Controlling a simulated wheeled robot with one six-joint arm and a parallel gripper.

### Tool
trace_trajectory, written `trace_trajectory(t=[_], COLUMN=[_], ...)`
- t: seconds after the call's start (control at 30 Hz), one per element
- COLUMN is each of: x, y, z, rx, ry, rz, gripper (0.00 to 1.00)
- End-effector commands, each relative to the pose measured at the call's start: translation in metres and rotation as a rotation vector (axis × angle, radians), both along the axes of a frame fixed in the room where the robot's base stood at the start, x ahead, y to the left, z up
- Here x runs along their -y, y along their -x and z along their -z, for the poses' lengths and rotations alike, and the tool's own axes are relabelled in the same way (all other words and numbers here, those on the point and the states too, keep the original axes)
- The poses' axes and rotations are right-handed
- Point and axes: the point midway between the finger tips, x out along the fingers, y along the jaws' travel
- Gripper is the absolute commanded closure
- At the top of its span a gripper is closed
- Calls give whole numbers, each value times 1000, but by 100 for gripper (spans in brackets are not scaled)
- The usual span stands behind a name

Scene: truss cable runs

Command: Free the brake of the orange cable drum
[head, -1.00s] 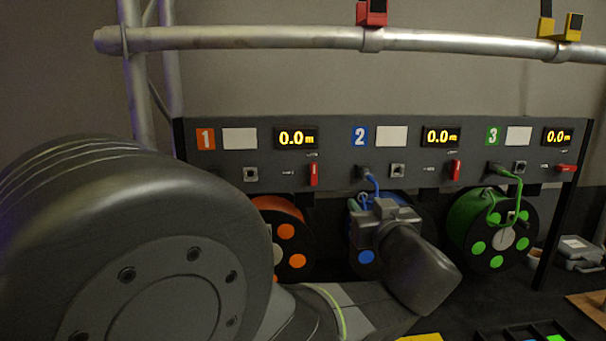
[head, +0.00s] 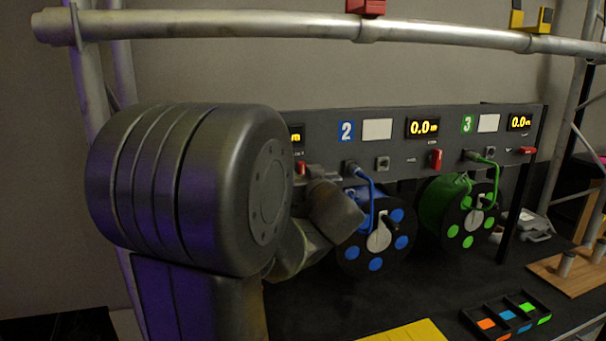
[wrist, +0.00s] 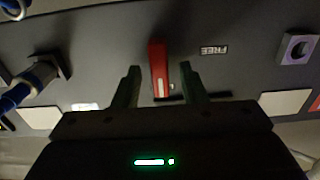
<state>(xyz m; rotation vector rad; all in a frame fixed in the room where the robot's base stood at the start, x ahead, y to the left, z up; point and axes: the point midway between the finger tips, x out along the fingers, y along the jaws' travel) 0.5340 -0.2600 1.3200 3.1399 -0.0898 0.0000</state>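The red brake lever of channel 1 (head: 301,168) shows just left of my wrist in the head view. In the wrist view, which is upside down, the red lever (wrist: 158,70) stands lengthwise between the two fingers of my gripper (wrist: 160,82). The fingers are open, with a gap on each side of the lever. A FREE label (wrist: 214,49) is on the panel, to the right of the lever in the wrist view. My arm hides the orange drum and the channel 1 number in the head view.
The blue drum (head: 376,262) and green drum (head: 467,238) hang to the right, with their cables plugged into the panel. A blue plug (wrist: 30,82) is near my gripper. A compartment tray (head: 506,318) and a yellow sheet (head: 408,332) lie on the dark table.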

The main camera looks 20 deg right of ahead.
Motion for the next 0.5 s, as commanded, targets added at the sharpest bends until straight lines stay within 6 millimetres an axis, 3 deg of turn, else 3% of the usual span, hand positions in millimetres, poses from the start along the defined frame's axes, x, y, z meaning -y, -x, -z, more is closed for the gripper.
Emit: trace_trajectory(t=[0.27, 0.43, 0.5], x=[0, 0, 0], y=[-1, -1, -1], z=[0, 0, 0], rx=[0, 0, 0], ry=[0, 0, 0], rz=[0, 0, 0], gripper=[64, 97, 100])
